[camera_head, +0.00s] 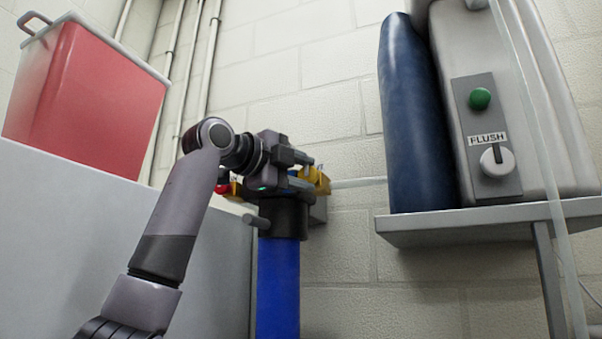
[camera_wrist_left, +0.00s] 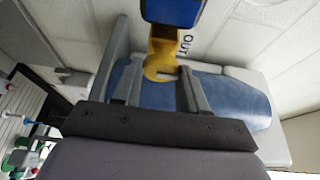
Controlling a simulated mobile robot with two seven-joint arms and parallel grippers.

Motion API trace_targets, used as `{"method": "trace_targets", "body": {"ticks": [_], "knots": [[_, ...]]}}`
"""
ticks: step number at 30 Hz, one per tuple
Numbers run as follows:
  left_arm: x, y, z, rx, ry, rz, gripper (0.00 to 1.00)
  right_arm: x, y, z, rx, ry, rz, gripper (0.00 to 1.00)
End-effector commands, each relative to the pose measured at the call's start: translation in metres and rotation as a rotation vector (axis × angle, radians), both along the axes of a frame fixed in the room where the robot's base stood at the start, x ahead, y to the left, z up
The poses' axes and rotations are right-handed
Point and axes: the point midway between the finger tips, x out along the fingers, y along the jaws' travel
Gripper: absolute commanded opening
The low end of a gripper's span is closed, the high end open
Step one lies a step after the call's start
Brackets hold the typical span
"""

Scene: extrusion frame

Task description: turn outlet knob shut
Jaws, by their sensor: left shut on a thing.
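The outlet knob is a yellow piece (camera_wrist_left: 162,52) under a blue part (camera_wrist_left: 172,12), beside an "OUT" label (camera_wrist_left: 187,43) in the left wrist view. My left gripper (camera_wrist_left: 160,72) has one finger on each side of it and is shut on it. In the head view my left gripper (camera_head: 300,172) is at the top of a blue cylinder (camera_head: 278,285) with a dark cap (camera_head: 284,217). Yellow shows just past the fingers (camera_head: 318,180); the gripper hides most of the knob. My right gripper is not in view.
A shelf (camera_head: 480,232) at right holds a dark blue cylinder (camera_head: 412,110) and a grey unit (camera_head: 550,110) with a green button and a "FLUSH" dial. A red box (camera_head: 85,95) stands on a white cabinet (camera_head: 90,230) at left. A block wall is close behind.

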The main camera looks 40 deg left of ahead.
Motion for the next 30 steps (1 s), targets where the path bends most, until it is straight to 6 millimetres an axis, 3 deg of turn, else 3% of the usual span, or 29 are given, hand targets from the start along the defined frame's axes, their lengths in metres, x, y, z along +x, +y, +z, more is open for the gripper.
{"method": "trace_targets", "body": {"ticks": [5,6,7,8,18,30], "knots": [[0.000,-0.001,-0.001,0.003,0.002,-0.001,0.12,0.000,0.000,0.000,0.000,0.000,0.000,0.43],[0.000,-0.001,-0.001,0.003,0.002,-0.001,0.52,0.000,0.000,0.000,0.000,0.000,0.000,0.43],[0.000,-0.001,-0.001,0.002,0.002,-0.001,0.62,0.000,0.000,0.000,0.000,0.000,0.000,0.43],[0.000,-0.001,-0.001,0.002,0.002,-0.001,0.65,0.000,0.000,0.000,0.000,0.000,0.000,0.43],[-0.004,0.000,-0.001,0.001,0.000,0.000,0.65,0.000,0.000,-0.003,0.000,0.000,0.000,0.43],[-0.062,0.009,-0.001,0.002,-0.001,0.000,0.65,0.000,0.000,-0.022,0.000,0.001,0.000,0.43]]}}
